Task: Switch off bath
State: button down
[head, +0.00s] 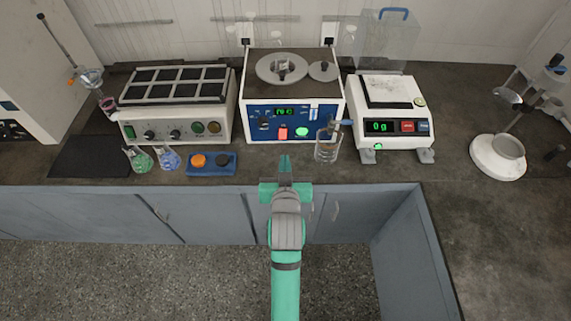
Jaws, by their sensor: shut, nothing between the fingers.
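The bath (333,80) stands at the back middle of the bench, a white box with a dark top and a blue front panel. Its green display (286,111) is lit and seems to read about 70 °C. A lit red switch (283,133) sits low on the panel, with a green oval (302,132) just right of it. A dark knob (264,124) is at the panel's left. My gripper (284,160) is shut and empty. In the picture it is just below the red switch, apart from the panel; the exact distance cannot be told.
A glass beaker (327,151) with something dark in it stands before the panel's right side. A balance (394,143) is to the right, a multi-plate heater (178,115) to the left. Flasks and a blue tray (212,170) with orange and black pieces line the front left.

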aim_at(285, 137)
jog(key=shift+s+d+f, duration=0.15)
jog(key=shift+s+f, duration=0.05)
jog(key=shift+s, duration=0.35)
dwell(0.4)
jog(key=x, duration=1.3)
jog(key=shift+w, duration=0.55)
jog(key=shift+f, duration=0.1)
